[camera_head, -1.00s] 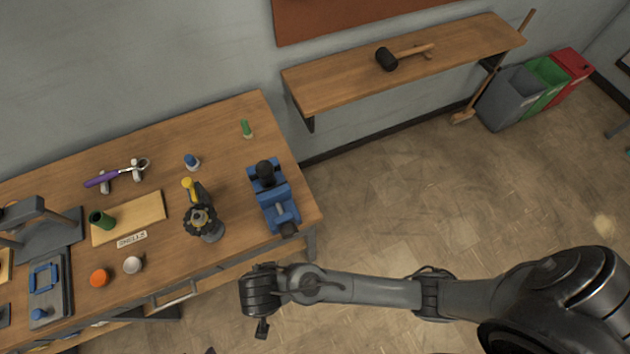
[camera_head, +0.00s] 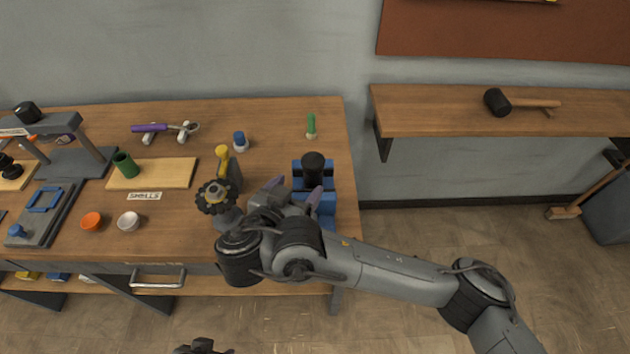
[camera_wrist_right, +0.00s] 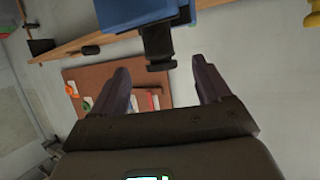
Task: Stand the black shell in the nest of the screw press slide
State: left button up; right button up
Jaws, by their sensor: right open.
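A black upright piece (camera_head: 313,163) with a wide head and narrower neck, apparently the black shell, stands at the blue vise (camera_head: 299,176). In the right wrist view it hangs upside down (camera_wrist_right: 158,45) from the vise, ahead of the fingers. My right gripper (camera_head: 294,190) is open and empty, in front of the vise, its fingers (camera_wrist_right: 165,82) apart and not touching the piece. The grey press (camera_head: 62,128) stands at the left; before it a grey plate (camera_head: 58,218) carries a blue frame (camera_head: 44,199), perhaps the slide's nest. A dark tip, likely my left gripper (camera_head: 203,347), shows at the bottom edge.
A dark toothed wheel on a stand (camera_head: 217,198) is close left of my right gripper. A green shell (camera_head: 125,164) stands on a wooden board (camera_head: 165,174). An orange cup (camera_head: 92,221) and a white cup (camera_head: 129,221) stand near the front edge.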

aim_at(310, 175)
jog(key=shift+b+x, duration=0.35)
jog(key=shift+x, duration=4.55)
jog(key=shift+s+d, duration=0.1)
jog(key=shift+d, duration=0.05)
jog(key=shift+r, duration=0.1)
grip_shut()
